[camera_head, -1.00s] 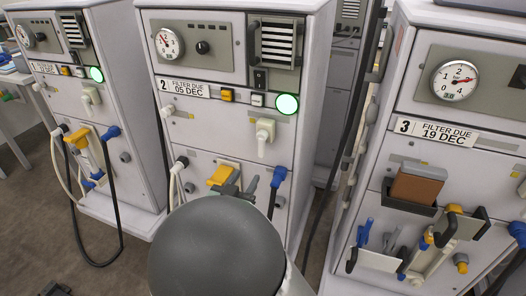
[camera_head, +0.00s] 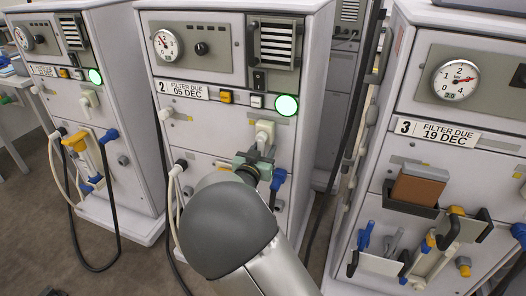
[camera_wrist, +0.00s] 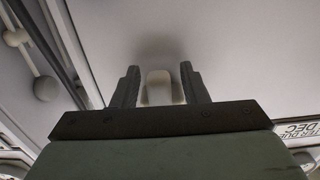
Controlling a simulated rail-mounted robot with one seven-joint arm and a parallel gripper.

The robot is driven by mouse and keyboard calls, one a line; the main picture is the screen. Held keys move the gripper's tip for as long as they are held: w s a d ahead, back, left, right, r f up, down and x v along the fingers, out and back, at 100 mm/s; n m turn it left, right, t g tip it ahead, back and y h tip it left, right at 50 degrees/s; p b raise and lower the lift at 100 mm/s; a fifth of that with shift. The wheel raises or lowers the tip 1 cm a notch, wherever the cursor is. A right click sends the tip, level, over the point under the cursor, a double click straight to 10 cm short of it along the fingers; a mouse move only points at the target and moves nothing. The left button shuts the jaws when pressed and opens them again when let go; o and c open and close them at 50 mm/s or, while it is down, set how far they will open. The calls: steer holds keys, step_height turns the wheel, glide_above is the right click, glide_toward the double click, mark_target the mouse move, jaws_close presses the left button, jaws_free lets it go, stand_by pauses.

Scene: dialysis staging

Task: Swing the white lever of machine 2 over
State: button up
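Machine 2 (camera_head: 222,122) stands in the middle of the head view, with a "2 FILTER DUE 05 DEC" label. Its white lever (camera_head: 264,133) sits on the front panel below the round green light and appears to hang downward. My gripper (camera_head: 260,156) is at the lever's lower end. In the wrist view, the pale lever (camera_wrist: 159,88) shows between the two dark fingers of my gripper (camera_wrist: 159,72). The fingers are open, with a gap on each side of the lever. The lever's lower part is partly hidden by my gripper in the head view.
Machine 1 (camera_head: 75,105) stands at left with a similar white lever (camera_head: 88,98). Machine 3 (camera_head: 405,155) stands close at right, holding a brown box (camera_head: 418,187). A blue-ended hose connector (camera_head: 278,178) is just right of my gripper. White hoses (camera_head: 172,200) hang at its left.

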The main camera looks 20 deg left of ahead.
jaws_close()
